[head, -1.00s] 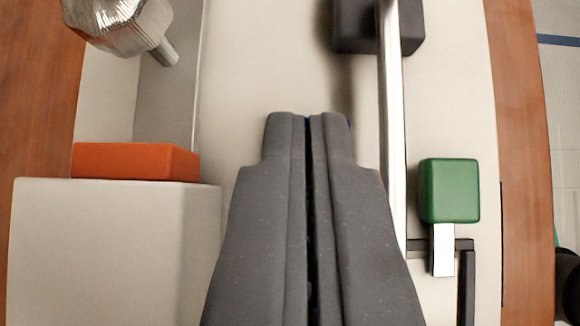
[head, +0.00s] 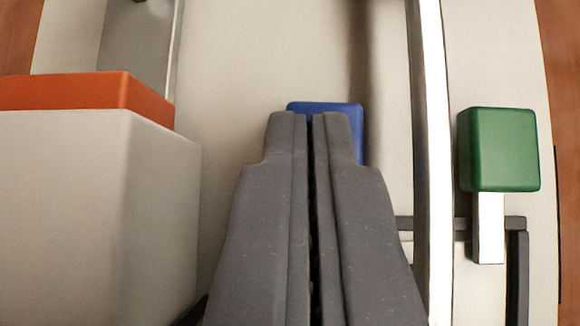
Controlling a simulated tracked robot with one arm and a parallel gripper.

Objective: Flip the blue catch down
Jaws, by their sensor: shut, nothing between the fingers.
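The blue catch (head: 345,108) shows as a small blue block on the pale panel, just beyond my fingertips. My gripper (head: 309,116) is shut and empty, and it covers most of the catch. Only the top edge and right side of the catch show. I cannot tell whether my fingertips touch it. Any stem below the catch is hidden behind my fingers.
A green block (head: 498,150) on a silver stem is on the right. A vertical metal bar (head: 430,150) stands between it and my gripper. A pale box (head: 90,210) with an orange top piece (head: 80,92) is close on the left. Bare panel (head: 260,50) lies above.

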